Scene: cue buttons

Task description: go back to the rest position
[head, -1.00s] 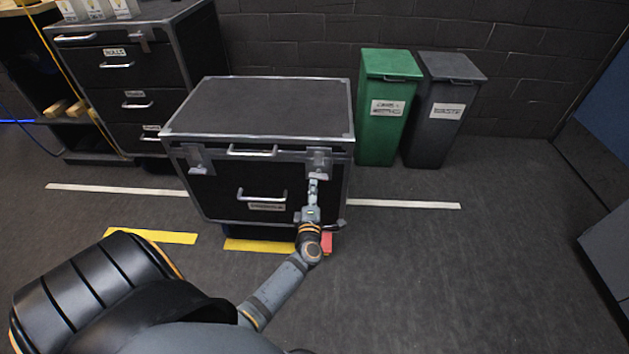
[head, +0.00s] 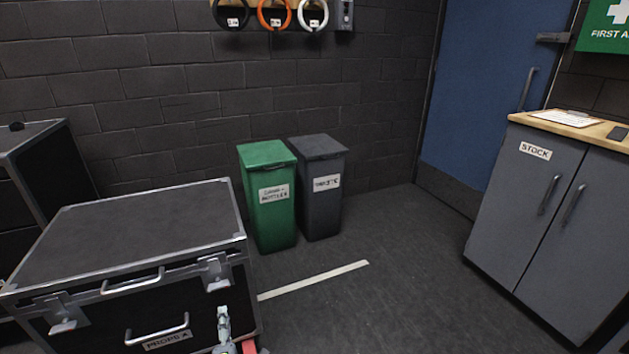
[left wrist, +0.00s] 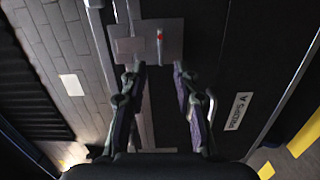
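My left gripper (head: 223,314) is at the bottom edge of the head view, in front of the black flight case (head: 140,232), below its right latch (head: 215,270). In the left wrist view my left gripper (left wrist: 158,68) is open, its two fingers apart with nothing between them. The latch plate (left wrist: 125,47) lies just beyond the fingertips, with a small red mark on it. The case front shows dark behind the fingers. My right gripper is in neither view.
A green bin (head: 267,210) and a grey bin (head: 322,205) stand by the wall. A grey stock cabinet (head: 525,215) stands at right, near a blue door (head: 480,90). The floor (head: 400,290) between case and cabinet is clear.

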